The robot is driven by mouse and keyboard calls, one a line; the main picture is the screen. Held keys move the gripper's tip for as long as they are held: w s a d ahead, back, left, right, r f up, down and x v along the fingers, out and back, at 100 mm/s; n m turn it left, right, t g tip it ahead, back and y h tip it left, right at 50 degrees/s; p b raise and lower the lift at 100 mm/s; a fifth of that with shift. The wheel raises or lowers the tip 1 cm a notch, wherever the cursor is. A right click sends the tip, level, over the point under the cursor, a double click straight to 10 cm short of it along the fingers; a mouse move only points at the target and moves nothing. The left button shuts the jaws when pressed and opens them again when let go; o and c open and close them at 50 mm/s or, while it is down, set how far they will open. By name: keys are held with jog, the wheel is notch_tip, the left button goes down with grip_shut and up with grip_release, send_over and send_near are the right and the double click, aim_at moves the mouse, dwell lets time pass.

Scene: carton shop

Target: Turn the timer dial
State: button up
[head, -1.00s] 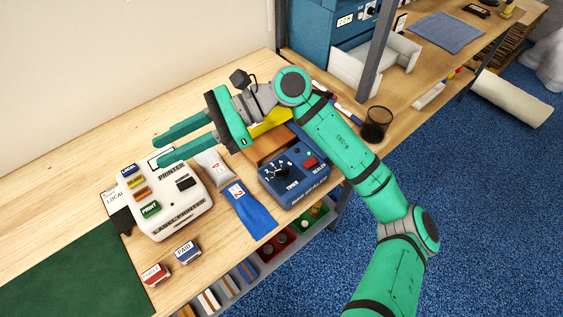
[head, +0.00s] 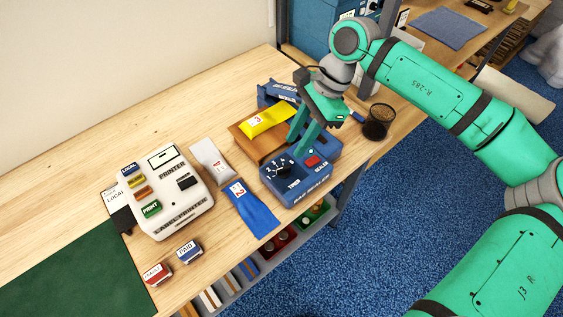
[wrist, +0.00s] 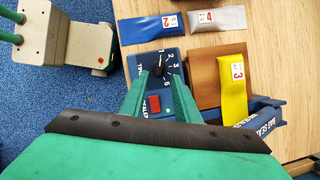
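The timer dial (head: 282,170) is a dark knob with a white pointer on a numbered face, on top of the blue sealer box (head: 312,178). In the wrist view, the dial (wrist: 158,68) shows just beyond and between my two green fingertips. My gripper (head: 298,146) points down over the back of the sealer box. It is open and empty, with its fingers apart; it also shows in the wrist view (wrist: 158,78). I cannot tell its exact height above the box. The red sealer button (head: 312,161) is beside the dial and also shows in the wrist view (wrist: 153,104).
A yellow packet (head: 268,121) lies on a wooden tray (head: 243,133) behind the sealer. Blue (head: 254,208) and grey (head: 209,160) packets lie left of it, then the white label printer (head: 182,206). A black mesh cup (head: 378,122) stands right.

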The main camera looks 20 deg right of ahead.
aim_at(282, 168)
jog(key=x, duration=0.8)
jog(key=shift+s+d, duration=0.1)
jog(key=shift+s, duration=0.05)
jog(key=shift+a+f, duration=0.3)
jog(key=shift+f, duration=0.3)
grip_shut()
jog(key=shift+a, duration=0.1)
